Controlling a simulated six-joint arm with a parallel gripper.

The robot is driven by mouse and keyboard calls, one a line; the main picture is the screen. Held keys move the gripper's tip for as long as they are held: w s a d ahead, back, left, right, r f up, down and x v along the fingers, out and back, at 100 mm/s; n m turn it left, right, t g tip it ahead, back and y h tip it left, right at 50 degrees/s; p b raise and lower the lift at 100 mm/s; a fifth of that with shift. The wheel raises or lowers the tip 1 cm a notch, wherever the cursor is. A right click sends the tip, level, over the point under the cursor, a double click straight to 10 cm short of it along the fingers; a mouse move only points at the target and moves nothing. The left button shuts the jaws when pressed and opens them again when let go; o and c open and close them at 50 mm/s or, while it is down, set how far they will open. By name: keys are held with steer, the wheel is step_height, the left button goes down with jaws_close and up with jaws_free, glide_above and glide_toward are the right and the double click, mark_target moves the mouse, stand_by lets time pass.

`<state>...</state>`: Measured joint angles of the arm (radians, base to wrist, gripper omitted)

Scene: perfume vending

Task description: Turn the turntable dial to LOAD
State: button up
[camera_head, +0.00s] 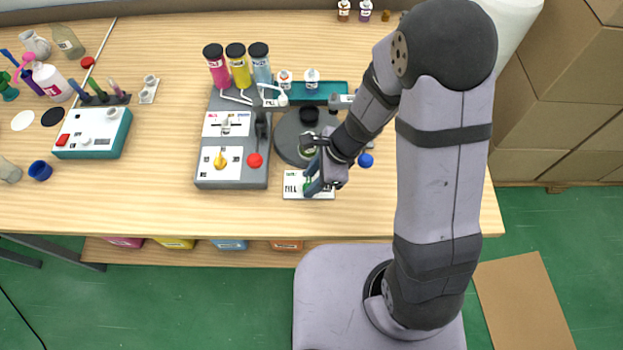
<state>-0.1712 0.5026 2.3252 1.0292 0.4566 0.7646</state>
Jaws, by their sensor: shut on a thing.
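The dial plate (290,191) is a small white panel at the front edge of the work area, with "FILL" printed on its left part. Its knob is mostly hidden behind my gripper; a bit of green shows between the fingers. My gripper (312,186) points down over the plate and is shut on the dial knob. The knob's pointing direction cannot be told. The round grey turntable (286,147) lies just behind the plate, with a dark round piece and a small bottle on it, partly covered by my gripper.
A grey dispenser (232,178) with a yellow knob, a red ball and three coloured cylinders stands left of the turntable. A teal tray (328,88) with small bottles is behind it. A blue ball (366,160) is to the right. The tabletop's front strip is clear.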

steer(key=shift+w, duration=0.1)
stand_by(0.3)
steer(key=o, duration=1.1)
steer(key=shift+c, duration=0.2)
steer(key=p+v, duration=0.1)
steer(key=v, duration=0.6)
steer(key=shift+r, duration=0.15)
steer(key=shift+d, duration=0.15)
